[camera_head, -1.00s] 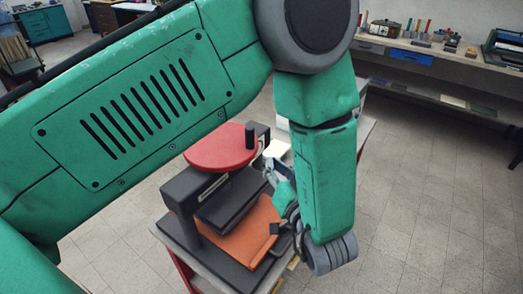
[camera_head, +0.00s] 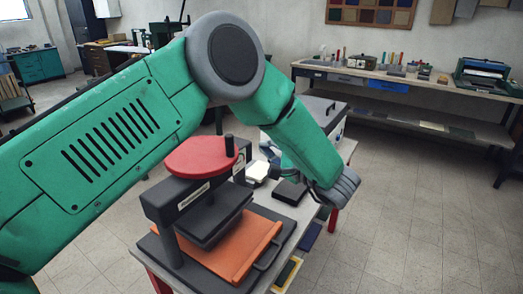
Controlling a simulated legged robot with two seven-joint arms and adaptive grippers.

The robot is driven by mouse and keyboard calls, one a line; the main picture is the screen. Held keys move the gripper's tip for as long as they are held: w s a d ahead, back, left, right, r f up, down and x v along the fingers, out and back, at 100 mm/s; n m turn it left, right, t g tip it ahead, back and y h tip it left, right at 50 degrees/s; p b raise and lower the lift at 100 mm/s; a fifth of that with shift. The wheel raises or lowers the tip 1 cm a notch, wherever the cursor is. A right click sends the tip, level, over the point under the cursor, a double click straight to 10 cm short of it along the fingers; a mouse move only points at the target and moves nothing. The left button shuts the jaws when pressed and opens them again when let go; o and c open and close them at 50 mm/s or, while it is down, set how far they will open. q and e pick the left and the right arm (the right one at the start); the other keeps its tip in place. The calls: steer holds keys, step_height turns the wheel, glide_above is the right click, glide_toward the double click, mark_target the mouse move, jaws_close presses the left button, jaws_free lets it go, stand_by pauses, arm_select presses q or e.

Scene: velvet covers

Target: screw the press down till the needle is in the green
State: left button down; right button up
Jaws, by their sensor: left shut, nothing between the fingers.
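The press (camera_head: 170,200) is a black frame on a bench, with a red handwheel (camera_head: 200,157) on top and a black upright knob (camera_head: 229,145) at the wheel's right rim. Its dark platen (camera_head: 214,214) hangs over an orange cover (camera_head: 240,245) on the dark base. I cannot tell whether platen and cover touch. No needle or green band can be made out. My left gripper (camera_head: 274,160) is small and mostly hidden by my forearm, behind and right of the wheel. It appears shut, empty and apart from the knob. My right gripper is not in view.
A white pad (camera_head: 258,171) and a black block (camera_head: 290,192) lie on the press bench (camera_head: 312,206) behind the press. Coloured items (camera_head: 290,271) sit on a lower shelf. A long workbench (camera_head: 425,84) stands along the back wall. The floor at right is clear.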

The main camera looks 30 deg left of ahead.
arm_select(q)
steer(key=s+a+p, duration=0.1)
steer(key=a, duration=0.6)
steer(key=shift+s, duration=0.15)
steer(key=shift+p, duration=0.3)
